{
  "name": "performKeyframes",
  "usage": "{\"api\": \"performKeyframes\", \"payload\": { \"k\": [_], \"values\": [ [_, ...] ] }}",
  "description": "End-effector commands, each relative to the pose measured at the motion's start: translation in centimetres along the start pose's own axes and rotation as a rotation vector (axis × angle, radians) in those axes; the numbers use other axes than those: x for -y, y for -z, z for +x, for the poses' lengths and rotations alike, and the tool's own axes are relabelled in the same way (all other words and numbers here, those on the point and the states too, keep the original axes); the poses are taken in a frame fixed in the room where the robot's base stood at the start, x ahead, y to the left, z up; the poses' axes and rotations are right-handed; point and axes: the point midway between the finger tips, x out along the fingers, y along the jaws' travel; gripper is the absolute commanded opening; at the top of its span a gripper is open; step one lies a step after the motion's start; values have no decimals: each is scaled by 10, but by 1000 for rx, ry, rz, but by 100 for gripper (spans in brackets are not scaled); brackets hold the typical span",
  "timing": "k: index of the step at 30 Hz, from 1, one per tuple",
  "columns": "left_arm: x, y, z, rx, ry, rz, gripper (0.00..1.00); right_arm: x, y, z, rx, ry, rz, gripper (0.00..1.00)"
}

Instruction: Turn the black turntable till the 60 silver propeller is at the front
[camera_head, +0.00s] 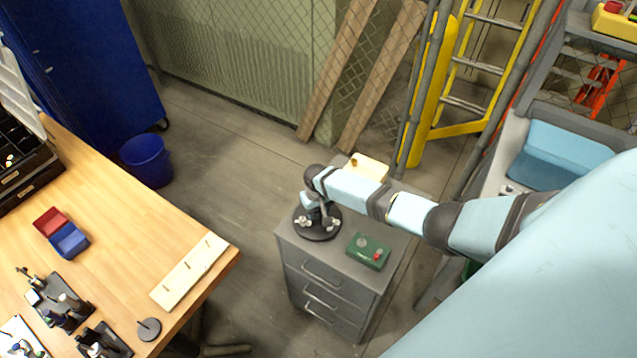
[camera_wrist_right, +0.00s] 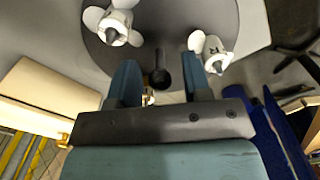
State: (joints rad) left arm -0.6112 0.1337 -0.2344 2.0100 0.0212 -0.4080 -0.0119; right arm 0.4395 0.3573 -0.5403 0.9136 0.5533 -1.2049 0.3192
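The black turntable (camera_head: 318,236) lies on top of a grey drawer cabinet; it also shows in the right wrist view (camera_wrist_right: 172,22). Two pale, silvery-white propellers show on it: one on the left (camera_head: 303,221), one on the right (camera_head: 332,226). In the wrist view they are at upper left (camera_wrist_right: 113,24) and right (camera_wrist_right: 213,50). Their markings are too small to read, so I cannot tell which is the 60. My right gripper (camera_wrist_right: 160,76) is open over the turntable, with a black knob (camera_wrist_right: 160,78) showing between its fingers. Contact with the knob cannot be told. My left gripper is out of view.
A green box with a red button (camera_head: 368,251) stands on the cabinet (camera_head: 335,272) right of the turntable. A cream box (camera_head: 366,168) stands behind it. A wooden workbench (camera_head: 120,235) with trays and tools is at left. Floor between bench and cabinet is clear.

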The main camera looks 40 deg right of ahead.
Motion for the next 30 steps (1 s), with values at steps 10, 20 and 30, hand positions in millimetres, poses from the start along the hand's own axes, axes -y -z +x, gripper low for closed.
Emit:
{"api": "performKeyframes", "payload": {
  "k": [10, 20, 30],
  "values": [
    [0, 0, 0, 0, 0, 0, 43, 0, 0, -7, -2, 1, -2, 45],
    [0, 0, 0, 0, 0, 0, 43, 0, 0, -34, -1, 0, -2, 45],
    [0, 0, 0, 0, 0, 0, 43, 0, 0, -61, -1, 0, -3, 45]
  ]
}}
